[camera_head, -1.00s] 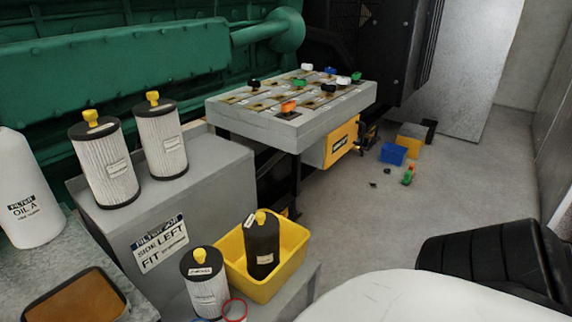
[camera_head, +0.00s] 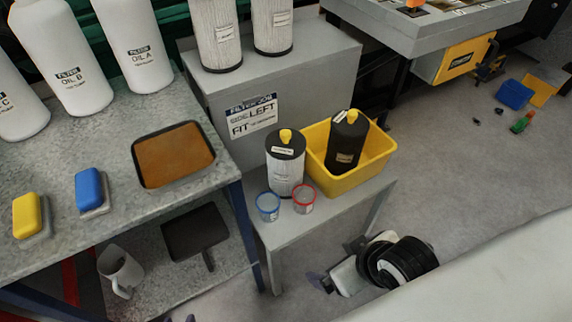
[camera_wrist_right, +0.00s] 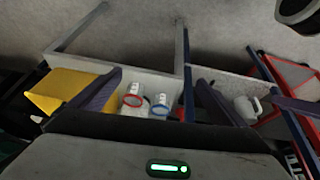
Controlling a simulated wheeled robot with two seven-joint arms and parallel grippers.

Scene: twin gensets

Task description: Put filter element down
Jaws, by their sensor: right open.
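A dark filter element (camera_head: 348,140) with a yellow knob stands slightly tilted in the yellow bin (camera_head: 378,165). A white pleated filter element (camera_head: 287,172) with a black cap and yellow knob stands upright on the low grey bench (camera_head: 290,235), left of the bin. Two more pleated filter elements (camera_head: 217,35) (camera_head: 272,25) stand on the grey box above, their tops cut off. My right gripper (camera_head: 336,264) is open and empty, in front of the bench and apart from the filters. In the right wrist view its fingers (camera_wrist_right: 158,96) are spread, with no filter between them. My left gripper is out of view.
Blue-rimmed (camera_head: 268,206) and red-rimmed (camera_head: 303,198) cups stand at the bench front. The left table holds white bottles (camera_head: 133,45), an orange-brown tray (camera_head: 174,155) and two sponge-like blocks (camera_head: 88,187).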

